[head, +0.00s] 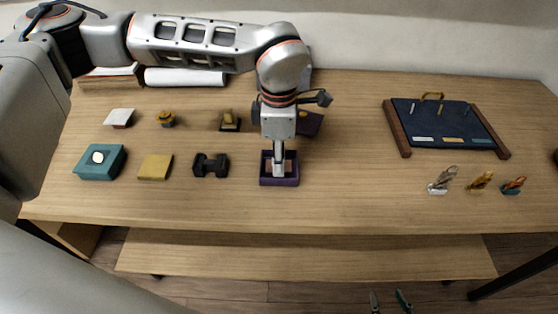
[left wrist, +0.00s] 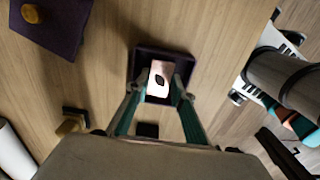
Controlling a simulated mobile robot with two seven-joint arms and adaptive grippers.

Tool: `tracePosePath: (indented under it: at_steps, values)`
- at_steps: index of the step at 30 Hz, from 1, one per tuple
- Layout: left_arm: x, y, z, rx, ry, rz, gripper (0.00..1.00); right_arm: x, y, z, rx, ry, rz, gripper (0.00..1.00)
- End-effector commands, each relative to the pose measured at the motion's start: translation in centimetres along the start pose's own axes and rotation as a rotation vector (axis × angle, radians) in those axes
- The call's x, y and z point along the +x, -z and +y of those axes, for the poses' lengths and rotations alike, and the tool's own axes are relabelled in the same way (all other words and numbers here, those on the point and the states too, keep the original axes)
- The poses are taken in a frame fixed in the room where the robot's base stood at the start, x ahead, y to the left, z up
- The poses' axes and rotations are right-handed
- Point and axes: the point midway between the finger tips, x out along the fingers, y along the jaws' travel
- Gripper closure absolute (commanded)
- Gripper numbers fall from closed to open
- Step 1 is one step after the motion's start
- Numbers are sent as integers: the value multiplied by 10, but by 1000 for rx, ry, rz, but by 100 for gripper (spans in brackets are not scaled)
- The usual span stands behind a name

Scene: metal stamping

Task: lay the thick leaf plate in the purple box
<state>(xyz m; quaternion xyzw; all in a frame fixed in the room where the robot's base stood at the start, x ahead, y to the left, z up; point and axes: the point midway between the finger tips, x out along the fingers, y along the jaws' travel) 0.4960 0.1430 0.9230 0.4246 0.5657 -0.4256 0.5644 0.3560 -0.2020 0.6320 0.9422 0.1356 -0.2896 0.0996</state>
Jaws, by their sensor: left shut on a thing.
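The purple box (head: 293,181) stands open near the front middle of the table; it also shows as a dark square frame in the left wrist view (left wrist: 140,62). My left gripper (head: 279,172) points straight down into it. In the left wrist view its two green fingers (left wrist: 160,84) are shut on the leaf plate (left wrist: 157,70), a pale pinkish plate with a dark leaf shape. The plate is within the box's outline; whether it touches the floor cannot be told. My right gripper (head: 389,301) shows only its fingertips at the bottom edge, apart and empty.
A purple lid (head: 310,123) with a yellow knob lies behind the box. A black dumbbell-shaped block (head: 211,166), a yellow block (head: 155,167) and a teal box (head: 101,163) stand to the left. A dark board (head: 440,125) and small clips (head: 442,181) are to the right.

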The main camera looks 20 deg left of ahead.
Motion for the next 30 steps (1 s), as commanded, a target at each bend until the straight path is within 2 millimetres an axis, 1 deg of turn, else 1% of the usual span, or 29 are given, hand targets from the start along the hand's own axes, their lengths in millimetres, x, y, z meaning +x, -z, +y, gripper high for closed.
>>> tracePosePath:
  at_steps: [1,3,11,23,26,27,28,30]
  values:
    - [6,0,-1,0,2,1,99,0,0,0,0,0,0,60]
    - [10,0,0,1,1,-1,99,0,0,0,0,0,0,60]
    - [11,0,0,1,1,0,99,0,-1,0,0,0,0,60]
    - [27,1,-2,3,6,4,99,3,-8,-2,1,1,-6,60]
    - [28,0,-2,4,5,3,99,3,-8,-2,1,2,-6,60]
    - [28,0,-2,4,5,3,69,3,-8,-2,1,2,-6,60]
    - [28,0,-2,4,5,3,62,3,-8,-2,2,2,-6,60]
    - [28,0,-2,5,5,3,60,4,-9,-2,2,2,-6,60]
